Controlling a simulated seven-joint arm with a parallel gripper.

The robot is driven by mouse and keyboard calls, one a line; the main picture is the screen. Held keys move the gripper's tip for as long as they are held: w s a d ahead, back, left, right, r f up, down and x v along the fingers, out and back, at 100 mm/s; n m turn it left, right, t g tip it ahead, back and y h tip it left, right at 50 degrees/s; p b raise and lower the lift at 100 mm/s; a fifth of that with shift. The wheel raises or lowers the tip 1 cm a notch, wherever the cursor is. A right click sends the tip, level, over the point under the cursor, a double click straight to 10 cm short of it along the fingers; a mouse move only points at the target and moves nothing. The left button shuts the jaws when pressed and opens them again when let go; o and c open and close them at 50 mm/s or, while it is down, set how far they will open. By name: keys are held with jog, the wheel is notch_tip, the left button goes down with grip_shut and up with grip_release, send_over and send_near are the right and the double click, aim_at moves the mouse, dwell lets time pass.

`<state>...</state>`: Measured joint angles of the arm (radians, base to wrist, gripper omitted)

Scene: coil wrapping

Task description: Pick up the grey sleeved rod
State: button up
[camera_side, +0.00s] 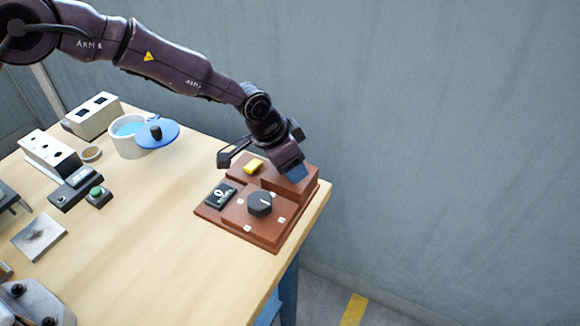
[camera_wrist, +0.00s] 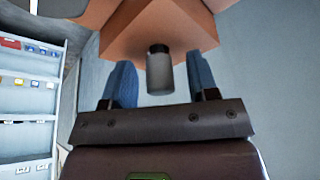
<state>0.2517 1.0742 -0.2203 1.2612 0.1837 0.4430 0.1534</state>
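The grey sleeved rod (camera_wrist: 160,76) shows in the wrist view as a short grey cylinder with a black collar, set against an orange-brown block. My gripper (camera_wrist: 161,78) has its two blue fingers on either side of the rod, with gaps visible on both sides. The fingers look open and not closed on it. In the side view my gripper (camera_side: 296,173) is low at the back right part of a red-brown box (camera_side: 272,237). The rod is hidden there behind the gripper and the box.
The box carries a black knob (camera_side: 260,203), a yellow block (camera_side: 253,166) and a dark display (camera_side: 221,195). It stands near the right edge of the wooden table (camera_side: 150,240). Open table lies between.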

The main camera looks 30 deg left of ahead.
jog(key=c, duration=0.9)
jog(key=shift+r, duration=0.15)
notch_tip(320, 180, up, 10)
jog(key=shift+f, duration=0.1)
jog(key=shift+a, duration=0.1)
